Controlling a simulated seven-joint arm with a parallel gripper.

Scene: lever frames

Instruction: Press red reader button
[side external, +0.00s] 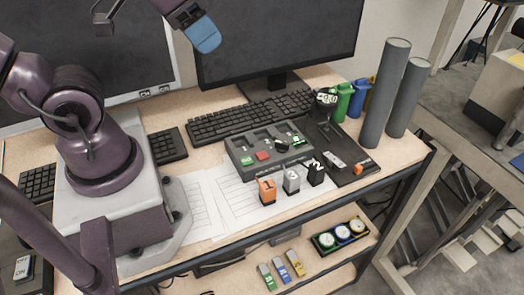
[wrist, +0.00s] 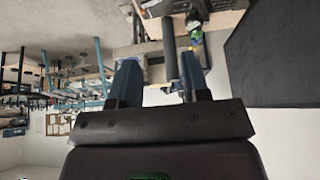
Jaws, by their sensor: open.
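A grey reader panel (side external: 244,142) lies on the desk in front of the keyboard in the side view. A small red button (side external: 262,155) sits on its left part, near a green piece (side external: 246,160). My gripper (side external: 204,35) is at the top of the side view, well above and left of the panel, touching nothing; one blue finger shows there. In the wrist view my gripper (wrist: 157,70) has its two blue fingers spread apart with no object held between them. I cannot make out the red button in the wrist view.
Orange, grey and black numbered blocks (side external: 291,181) stand in front of the panel. A black board (side external: 345,150) lies right of it. Tall grey cylinders (side external: 385,95), a monitor (side external: 290,35) and a keyboard (side external: 235,117) stand around it. Paper sheets (side external: 235,200) lie in front.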

